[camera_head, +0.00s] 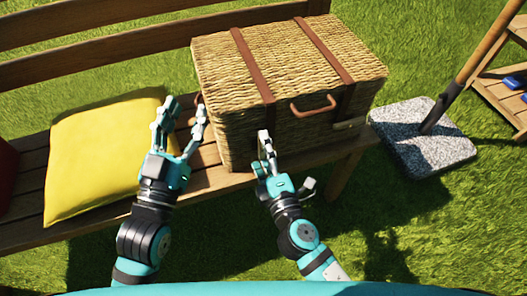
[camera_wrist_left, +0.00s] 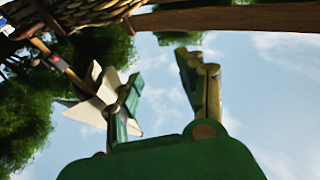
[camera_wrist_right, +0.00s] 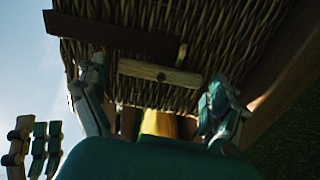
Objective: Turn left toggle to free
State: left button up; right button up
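The wicker basket (camera_head: 240,130) stands shut on the bench, with two brown straps over its lid. A pale toggle bar (camera_head: 349,123) shows at its front right, by the lower end of the right strap. The left toggle is hidden in the head view behind my right gripper (camera_head: 284,160), which is at the basket's front below the left strap. In the right wrist view a wooden toggle bar (camera_wrist_right: 160,73), apparently the left one, lies horizontal ahead of the open fingers. My left gripper (camera_head: 181,112) is open and empty, left of the basket.
A yellow cushion (camera_head: 95,150) lies on the wooden bench (camera_head: 205,180), left of the basket. A brown handle (camera_head: 313,107) juts from the basket front. A stone parasol base (camera_head: 410,150) with a pole stands on the right. Grass in front is open.

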jog(key=v, duration=1.2)
dwell(0.5)
